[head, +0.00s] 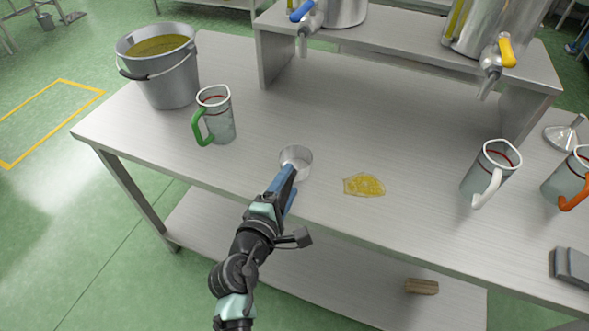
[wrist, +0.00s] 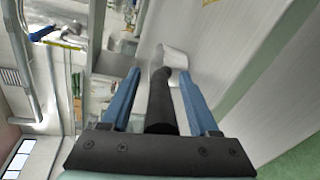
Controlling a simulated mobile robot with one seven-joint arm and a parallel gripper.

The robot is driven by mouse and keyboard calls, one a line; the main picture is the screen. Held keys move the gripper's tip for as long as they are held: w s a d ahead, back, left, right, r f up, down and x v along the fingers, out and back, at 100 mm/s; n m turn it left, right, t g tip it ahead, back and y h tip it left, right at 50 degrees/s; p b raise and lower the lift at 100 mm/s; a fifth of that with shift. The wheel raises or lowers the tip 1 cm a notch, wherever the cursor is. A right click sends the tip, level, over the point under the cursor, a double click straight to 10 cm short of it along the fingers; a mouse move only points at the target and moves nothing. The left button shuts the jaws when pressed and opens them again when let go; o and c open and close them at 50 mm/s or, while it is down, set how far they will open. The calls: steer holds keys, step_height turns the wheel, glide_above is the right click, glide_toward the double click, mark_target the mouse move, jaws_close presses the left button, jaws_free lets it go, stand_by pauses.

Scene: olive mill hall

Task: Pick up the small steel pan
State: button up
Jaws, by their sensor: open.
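The small steel pan (head: 296,158) stands on the steel table near its front edge. Its bowl also shows in the wrist view (wrist: 173,58), just past the fingertips. Its dark handle (wrist: 160,105) points back toward my gripper (wrist: 161,78) and lies between the two blue fingers. The fingers are open, with a gap visible on each side of the handle. In the head view my gripper (head: 287,180) reaches in from the front edge and hides the handle.
A green-handled jug (head: 218,116) and a metal bucket (head: 172,85) stand to the left on the table (head: 290,110). A yellow patch (head: 364,185) lies right of the pan. Jugs with white (head: 494,168) and orange (head: 570,180) handles stand farther right. A raised shelf (head: 400,48) holds tapped steel vessels.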

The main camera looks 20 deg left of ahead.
jaws_close()
stand_by(1.3)
